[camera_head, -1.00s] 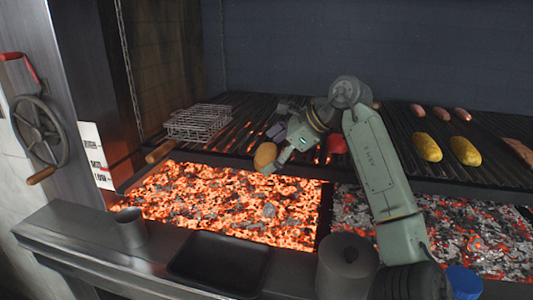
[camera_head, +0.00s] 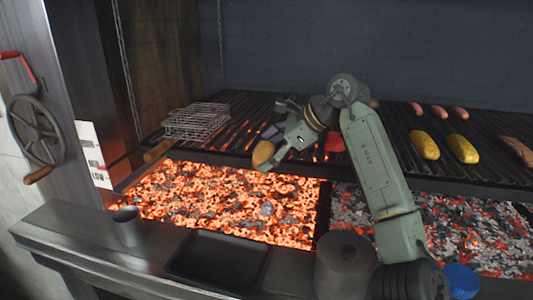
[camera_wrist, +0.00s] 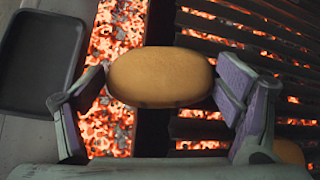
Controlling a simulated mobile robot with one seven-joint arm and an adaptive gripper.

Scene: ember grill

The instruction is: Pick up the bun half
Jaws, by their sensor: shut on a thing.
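The bun half (camera_head: 263,153) is a golden-brown rounded piece at the end of my gripper (camera_head: 276,146), near the front edge of the grill grate. In the wrist view the bun half (camera_wrist: 160,76) lies across between the two purple-padded fingers of my gripper (camera_wrist: 158,84). The gripper is shut on it, with a finger at each end. In the head view the bun half looks tilted, above the line between the grate and the glowing coals. Its far side is hidden.
Below lie glowing coals (camera_head: 220,205). A black tray (camera_head: 218,262) sits on the front ledge, with a metal cup (camera_head: 127,226) to its left. A wire basket (camera_head: 196,122) lies on the grate at left. Yellow pieces (camera_head: 463,149) and sausages (camera_head: 459,112) lie at right. A red thing (camera_head: 334,143) is behind my arm.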

